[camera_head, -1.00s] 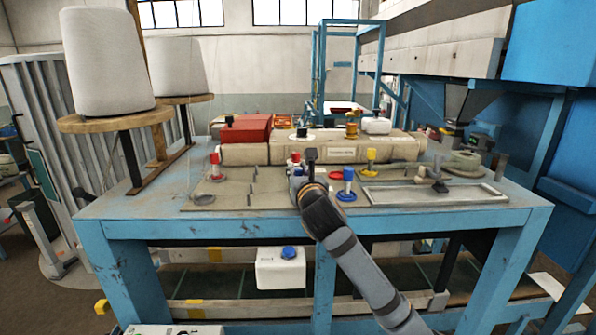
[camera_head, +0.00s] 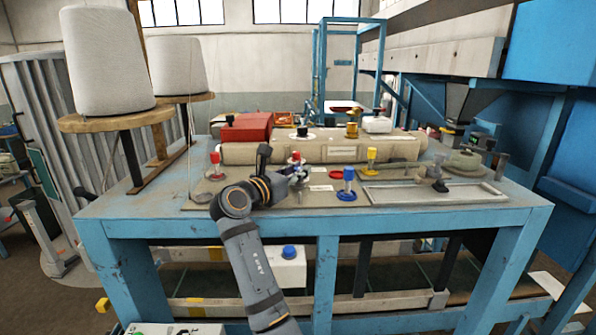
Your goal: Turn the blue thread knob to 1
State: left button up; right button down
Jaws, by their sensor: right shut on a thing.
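My right gripper (camera_head: 293,175) is low over the front middle of the blue table in the head view. My left gripper is not in view.
A red-capped post (camera_head: 296,158) stands just behind the gripper. A blue-capped post (camera_head: 348,180) and a yellow-capped one (camera_head: 371,158) stand to the right. Another red-capped post (camera_head: 215,160) is at the left. A flat metal frame (camera_head: 440,200) lies at right.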

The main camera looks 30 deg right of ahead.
aim_at(298, 168)
jog(key=shift+m+g+h, duration=0.4)
jog(key=shift+m+g, duration=0.7)
jog(key=shift+g, duration=0.6)
jog(key=c, duration=1.1)
grip_release()
jog(key=shift+c, duration=0.2)
notch_tip(298, 168, up, 10)
jog(key=shift+f, duration=0.1)
